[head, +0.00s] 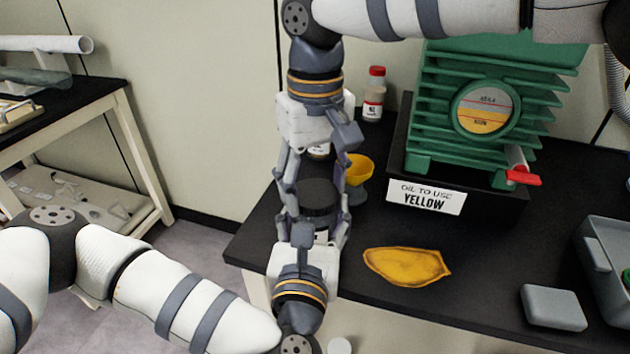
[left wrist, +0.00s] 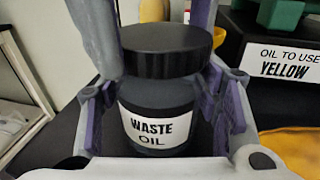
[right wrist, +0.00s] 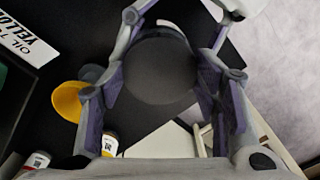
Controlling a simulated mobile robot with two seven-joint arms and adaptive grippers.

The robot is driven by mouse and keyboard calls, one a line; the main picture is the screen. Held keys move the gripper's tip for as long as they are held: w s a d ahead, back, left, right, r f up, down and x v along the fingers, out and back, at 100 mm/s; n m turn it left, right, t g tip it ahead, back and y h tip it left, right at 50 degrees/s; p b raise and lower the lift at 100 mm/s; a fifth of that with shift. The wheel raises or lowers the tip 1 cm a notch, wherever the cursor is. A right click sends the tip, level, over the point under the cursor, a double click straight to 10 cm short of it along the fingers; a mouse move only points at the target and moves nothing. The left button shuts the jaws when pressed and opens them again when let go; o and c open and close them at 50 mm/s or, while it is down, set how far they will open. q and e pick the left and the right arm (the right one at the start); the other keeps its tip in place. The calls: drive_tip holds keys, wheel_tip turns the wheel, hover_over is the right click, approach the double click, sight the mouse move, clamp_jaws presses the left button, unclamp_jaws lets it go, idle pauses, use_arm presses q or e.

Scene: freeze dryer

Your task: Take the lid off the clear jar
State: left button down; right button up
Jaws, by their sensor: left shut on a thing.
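The clear jar with a "WASTE OIL" label (left wrist: 160,128) and dark contents stands near the left end of the black bench. Its black lid (head: 319,192) is on it, also seen in the left wrist view (left wrist: 165,50) and from above in the right wrist view (right wrist: 158,70). My left gripper (head: 313,236) is shut on the jar's body from the front, below the lid. My right gripper (head: 315,197) comes from above and behind, with its fingers on either side of the lid; it looks open, though contact is hard to judge.
A yellow funnel (head: 358,169) stands close behind the jar on the right. A red-capped bottle (head: 374,95) is further back. The green pump (head: 495,100) with an "OIL TO USE YELLOW" sign (head: 425,197) stands right. A yellow cloth (head: 405,266) lies in front.

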sight(316, 192)
drive_tip(key=n, duration=0.6)
drive_tip(key=shift+c, duration=0.2)
drive_tip(key=shift+r, duration=0.1)
drive_tip(key=shift+r, duration=1)
drive_tip(key=shift+r, duration=0.1)
wheel_tip(316, 192, up, 4)
drive_tip(key=shift+f, duration=0.1)
use_arm(q)
drive_tip(key=shift+c, duration=2.3)
unclamp_jaws()
drive_tip(key=shift+s, duration=0.1)
